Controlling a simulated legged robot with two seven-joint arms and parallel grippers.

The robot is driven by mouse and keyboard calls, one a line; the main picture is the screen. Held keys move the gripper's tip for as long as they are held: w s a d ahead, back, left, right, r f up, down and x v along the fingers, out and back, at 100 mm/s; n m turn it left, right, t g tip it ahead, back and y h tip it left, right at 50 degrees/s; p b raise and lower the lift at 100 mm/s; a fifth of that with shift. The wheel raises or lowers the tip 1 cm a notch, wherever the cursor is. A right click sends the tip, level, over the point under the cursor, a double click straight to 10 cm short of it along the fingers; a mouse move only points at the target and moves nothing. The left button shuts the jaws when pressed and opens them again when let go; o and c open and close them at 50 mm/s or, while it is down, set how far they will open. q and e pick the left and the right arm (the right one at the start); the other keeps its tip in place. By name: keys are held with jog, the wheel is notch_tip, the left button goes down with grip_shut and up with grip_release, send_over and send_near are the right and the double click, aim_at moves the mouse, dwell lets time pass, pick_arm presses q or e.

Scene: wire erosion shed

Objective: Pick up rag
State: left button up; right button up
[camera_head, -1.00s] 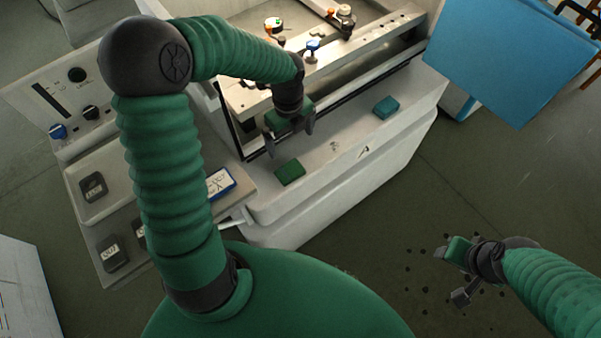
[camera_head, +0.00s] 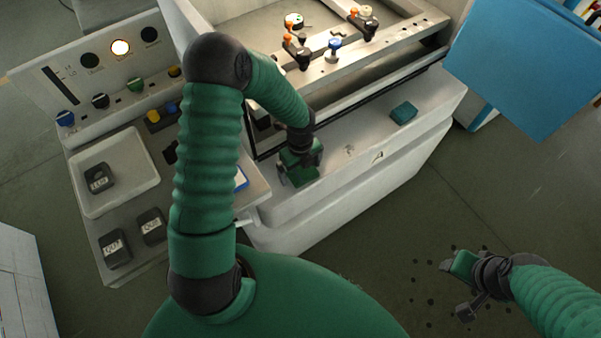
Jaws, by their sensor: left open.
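A folded green rag (camera_head: 304,178) lies on the white front ledge of the machine, partly hidden by my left gripper. My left gripper (camera_head: 301,170) points down at it, open, with one finger on either side of the rag. I cannot tell whether the fingers touch it. A second folded cloth, teal (camera_head: 403,113), lies farther right on the same ledge, apart from my grippers. My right gripper (camera_head: 459,286) is open and empty over the floor at the lower right.
The machine's metal frame (camera_head: 360,62) with small orange, black and blue clamps rises behind the ledge. A blue panel (camera_head: 540,60) is at upper right. The ledge between the cloths is mostly clear.

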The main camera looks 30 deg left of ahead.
aim_at(303, 171)
pick_arm(q)
jog(key=shift+d+r, duration=0.15)
jog(key=shift+d, duration=0.2)
jog(key=shift+d+r, duration=0.15)
jog(key=shift+d, duration=0.2)
jog(key=c, duration=0.5)
jog(key=shift+c, duration=1.2)
jog(key=shift+a, duration=0.2)
jog(key=c, duration=0.5)
jog(key=shift+s+a, duration=0.1)
jog(key=shift+a, duration=0.05)
jog(key=shift+c, duration=0.2)
notch_tip(303, 171, up, 10)
jog(key=p, duration=0.2)
pick_arm(e)
jog(key=shift+d+r, duration=0.5)
jog(key=shift+r, duration=0.4)
